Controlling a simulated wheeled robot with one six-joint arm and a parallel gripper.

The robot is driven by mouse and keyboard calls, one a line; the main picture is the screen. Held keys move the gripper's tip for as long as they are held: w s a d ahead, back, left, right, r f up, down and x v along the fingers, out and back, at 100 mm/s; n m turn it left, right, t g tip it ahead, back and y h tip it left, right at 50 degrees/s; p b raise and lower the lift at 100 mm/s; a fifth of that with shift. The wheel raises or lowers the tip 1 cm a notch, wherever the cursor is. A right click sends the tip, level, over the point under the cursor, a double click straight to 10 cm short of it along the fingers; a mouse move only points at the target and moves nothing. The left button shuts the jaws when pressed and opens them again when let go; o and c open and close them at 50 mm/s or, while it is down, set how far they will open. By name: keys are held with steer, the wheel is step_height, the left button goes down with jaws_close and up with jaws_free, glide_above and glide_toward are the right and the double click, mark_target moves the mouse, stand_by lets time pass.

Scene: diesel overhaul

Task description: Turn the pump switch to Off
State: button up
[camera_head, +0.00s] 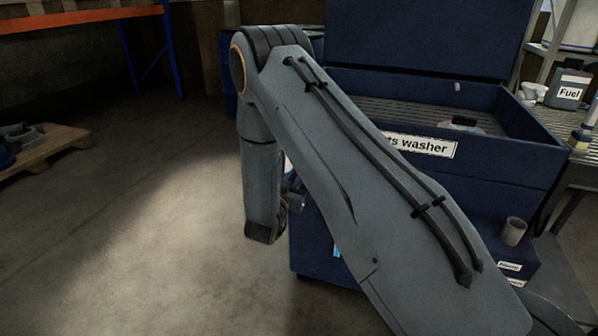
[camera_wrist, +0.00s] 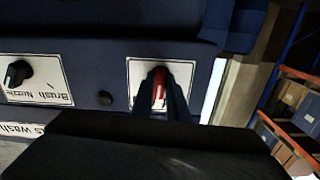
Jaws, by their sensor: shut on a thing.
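The parts washer (camera_head: 340,115) is a dark blue cabinet with an open lid, partly hidden behind my arm in the head view. In the wrist view, which is upside down, a red switch knob (camera_wrist: 160,80) sits on a white plate (camera_wrist: 186,72) on the blue panel. The lettering on this plate cannot be read. My gripper (camera_wrist: 162,99) is shut on the red knob, with a dark finger on each side. The knob's angle is hard to tell because the fingers cover part of it. In the head view my gripper and the switch cannot be made out clearly.
A black knob (camera_wrist: 18,73) on a plate marked Brush Nozzle sits left of the red one, with a small dark round part (camera_wrist: 104,98) between. A metal bench with a Fuel can (camera_head: 569,88) stands right. A pallet (camera_head: 45,143) lies far left. Floor at left is clear.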

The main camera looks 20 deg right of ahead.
steer(key=n+p, duration=0.1)
steer(key=n, duration=0.4)
steer(key=shift+f, duration=0.1)
steer(key=n+p, duration=0.1)
steer(key=n, duration=0.4)
steer(key=shift+a, duration=0.15)
steer(key=o, duration=1.5)
steer(key=shift+w, duration=0.1)
steer(key=p+v, duration=0.2)
steer(key=v, duration=0.5)
steer(key=shift+p, duration=0.4)
